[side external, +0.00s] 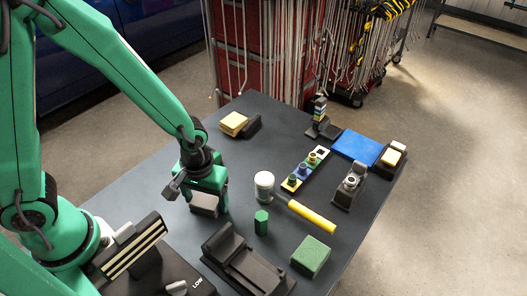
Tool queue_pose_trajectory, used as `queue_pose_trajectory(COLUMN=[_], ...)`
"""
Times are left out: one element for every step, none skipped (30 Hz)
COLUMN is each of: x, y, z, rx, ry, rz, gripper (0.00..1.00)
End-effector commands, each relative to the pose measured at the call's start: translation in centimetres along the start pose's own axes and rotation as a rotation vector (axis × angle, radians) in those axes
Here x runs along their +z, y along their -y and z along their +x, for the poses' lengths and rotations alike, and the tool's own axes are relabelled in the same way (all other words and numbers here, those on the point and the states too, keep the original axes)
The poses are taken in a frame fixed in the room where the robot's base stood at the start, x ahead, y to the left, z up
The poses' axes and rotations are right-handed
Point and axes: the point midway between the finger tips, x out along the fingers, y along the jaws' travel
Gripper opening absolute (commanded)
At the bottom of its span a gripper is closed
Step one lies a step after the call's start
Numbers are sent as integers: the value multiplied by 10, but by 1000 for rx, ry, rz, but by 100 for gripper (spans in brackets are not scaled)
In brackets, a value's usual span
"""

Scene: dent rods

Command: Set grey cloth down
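The grey cloth (204,205) is a small folded, block-like pad with a dark edge. It is at the fingertips of my gripper (208,198), on the left half of the dark table (150,196). My gripper points down and appears shut on the cloth. A green finger shows at the cloth's right side; the other finger is mostly hidden. I cannot tell whether the cloth's underside touches the table.
A white-topped jar (264,184), green hexagonal piece (261,222) and yellow cylinder (311,216) stand or lie to the right. A black holder (245,262) is in front. Yellow pads (233,123) lie behind. A blue cloth (358,149) lies far right.

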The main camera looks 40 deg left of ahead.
Motion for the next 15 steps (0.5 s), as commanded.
queue_pose_trajectory(x=[0,0,0,0,0,0,0,0,0,0,0,0,0,0,0], y=[0,0,0,0,0,0,0,0,0,0,0,0,0,0,0], z=[0,0,0,0,0,0,0,0,0,0,-1,-1,-2,-2,-4], rx=[0,0,0,0,0,0,0,0,0,0,1,1,1,1,1], ry=[0,0,0,0,0,0,0,0,0,0,-1,-1,-1,-1,-2], rz=[0,0,0,0,0,0,0,0,0,0,0,0,0,0,0], gripper=[84,85,85,85,85,85,85,85,85,85,85,85,85,85,85])
